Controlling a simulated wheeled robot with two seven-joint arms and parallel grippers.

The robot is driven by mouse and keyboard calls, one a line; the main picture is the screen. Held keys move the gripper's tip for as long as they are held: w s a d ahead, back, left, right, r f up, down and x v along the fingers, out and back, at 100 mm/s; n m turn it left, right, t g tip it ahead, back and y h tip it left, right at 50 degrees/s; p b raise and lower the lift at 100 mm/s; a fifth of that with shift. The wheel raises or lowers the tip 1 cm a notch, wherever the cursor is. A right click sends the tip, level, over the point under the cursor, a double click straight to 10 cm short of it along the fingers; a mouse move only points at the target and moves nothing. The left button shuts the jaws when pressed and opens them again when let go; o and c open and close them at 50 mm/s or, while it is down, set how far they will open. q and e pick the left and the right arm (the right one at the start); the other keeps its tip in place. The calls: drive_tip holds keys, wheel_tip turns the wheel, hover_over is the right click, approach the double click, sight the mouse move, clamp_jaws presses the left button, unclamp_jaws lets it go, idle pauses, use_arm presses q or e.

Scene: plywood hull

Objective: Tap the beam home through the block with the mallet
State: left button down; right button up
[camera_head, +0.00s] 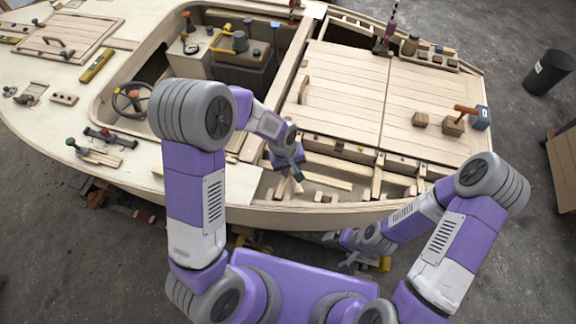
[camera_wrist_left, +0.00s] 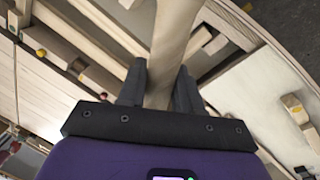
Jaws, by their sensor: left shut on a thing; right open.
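My left gripper (camera_head: 292,170) is over the open framed bay at the hull's near side. In the left wrist view its fingers are shut on a pale wooden beam (camera_wrist_left: 174,35), which runs up and away between them. Its far end is out of that view. A mallet with a blue head (camera_head: 481,118) and orange handle lies on the right deck. I cannot tell which block takes the beam. My right gripper (camera_head: 348,248) is open and empty, low beside the hull's near edge.
The bay holds several ribs and crosspieces (camera_head: 335,182) close around my left gripper. The planked deck (camera_head: 340,85) behind it is mostly clear. Tools and a steering wheel (camera_head: 132,98) are at left.

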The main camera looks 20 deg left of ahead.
use_arm(q)
drive_tip(key=shift+f, duration=0.25)
idle(1.2)
idle(0.6)
drive_tip(key=shift+f+b, duration=0.35)
drive_tip(key=shift+b, duration=0.2)
drive_tip(key=shift+f, duration=0.1)
wheel_tip(320, 180, down, 5)
drive_tip(key=b, duration=0.4)
wheel_tip(320, 180, up, 6)
drive_tip(key=p, duration=0.4)
drive_tip(key=shift+f, duration=0.25)
